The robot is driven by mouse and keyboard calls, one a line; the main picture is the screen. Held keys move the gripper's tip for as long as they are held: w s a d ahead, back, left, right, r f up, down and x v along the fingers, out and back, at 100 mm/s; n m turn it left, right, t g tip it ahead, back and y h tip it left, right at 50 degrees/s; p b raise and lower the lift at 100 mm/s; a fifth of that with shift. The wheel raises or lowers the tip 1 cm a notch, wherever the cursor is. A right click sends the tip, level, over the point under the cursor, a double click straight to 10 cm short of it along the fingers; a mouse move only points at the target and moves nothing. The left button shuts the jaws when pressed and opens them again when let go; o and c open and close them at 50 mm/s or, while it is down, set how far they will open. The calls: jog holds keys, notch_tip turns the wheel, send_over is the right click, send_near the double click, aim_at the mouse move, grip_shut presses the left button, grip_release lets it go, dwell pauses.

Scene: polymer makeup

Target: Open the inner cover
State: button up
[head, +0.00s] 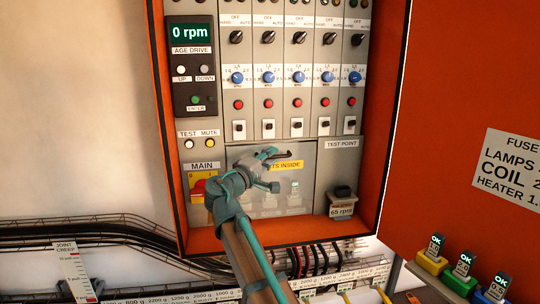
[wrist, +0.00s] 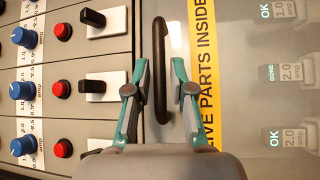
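The inner cover (head: 308,195) is a clear panel in the lower part of the orange cabinet, with a yellow "LIVE PARTS INSIDE" label (wrist: 203,60). It appears closed, and fuses show dimly through it. Its black bar handle (wrist: 160,40) runs along the edge beside the switch panel. My gripper (wrist: 160,75) is in front of the cover, its two teal fingers apart on either side of the handle. Gaps show between the fingers and the bar. In the head view my gripper (head: 270,168) hides much of the cover and label.
Switches, blue knobs and red buttons (head: 297,103) sit just above the cover. The yellow and red MAIN switch (head: 198,187) is at left, and a test-point device (head: 342,200) at right. The orange cabinet door (head: 450,120) stands open at right. Colored fuse holders (head: 465,275) are at lower right.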

jog(key=shift+c, duration=0.4)
grip_shut()
jog(key=shift+s+d+f+b, duration=0.1)
jog(key=shift+d+f+b, duration=0.05)
jog(key=shift+b, duration=0.2)
